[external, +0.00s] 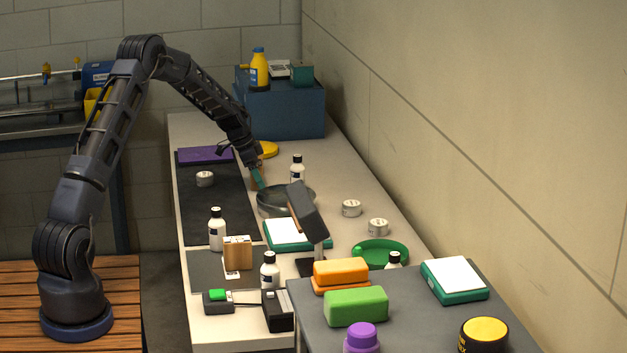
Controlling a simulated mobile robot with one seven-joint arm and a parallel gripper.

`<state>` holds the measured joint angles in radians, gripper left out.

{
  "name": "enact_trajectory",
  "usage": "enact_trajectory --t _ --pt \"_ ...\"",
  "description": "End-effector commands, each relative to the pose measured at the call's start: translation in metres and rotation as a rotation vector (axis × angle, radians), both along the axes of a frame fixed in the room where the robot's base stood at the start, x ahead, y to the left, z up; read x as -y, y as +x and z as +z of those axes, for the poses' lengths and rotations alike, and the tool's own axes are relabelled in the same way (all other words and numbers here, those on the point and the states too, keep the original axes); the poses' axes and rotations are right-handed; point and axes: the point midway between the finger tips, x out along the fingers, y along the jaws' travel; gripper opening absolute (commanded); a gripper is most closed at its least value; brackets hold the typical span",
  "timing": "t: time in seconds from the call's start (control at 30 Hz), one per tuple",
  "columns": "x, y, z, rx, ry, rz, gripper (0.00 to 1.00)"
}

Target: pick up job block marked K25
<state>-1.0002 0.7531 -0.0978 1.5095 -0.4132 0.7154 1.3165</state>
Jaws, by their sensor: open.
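A tan wooden block (237,251) stands upright on a grey mat at the front left of the long bench. A pale tag or card shows at its lower front. It may be the job block, but I cannot read any K25 mark on it. My gripper (258,178) points down over the back-middle of the bench, close to a dark round pan (270,204). It is open and well behind the tan block, with nothing seen in it. The gripper is small here, and I cannot tell whether it touches the pan.
White bottles (217,230) stand near the block, with a green-edged pad (290,234) to its right. A dark angled stand (308,212) rises beside the pad. A grey side table (400,310) holds orange and green blocks. The right wall borders the bench.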

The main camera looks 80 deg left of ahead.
Motion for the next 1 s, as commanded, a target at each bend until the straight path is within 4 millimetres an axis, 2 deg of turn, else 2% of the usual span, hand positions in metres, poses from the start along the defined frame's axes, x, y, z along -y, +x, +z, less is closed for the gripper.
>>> enact_trajectory --t 0.2,0.47,0.77,0.87,1.0 --pt "0.0 0.0 -0.001 0.0 0.001 0.0 0.89" --pt "0.0 0.0 -0.001 0.0 0.001 0.0 0.39" --pt "0.0 0.0 0.002 0.001 0.001 0.0 0.39" --pt "-0.001 0.001 0.011 0.002 0.002 0.0 0.39" --pt "-0.001 0.001 0.033 0.002 0.003 -0.001 0.39"
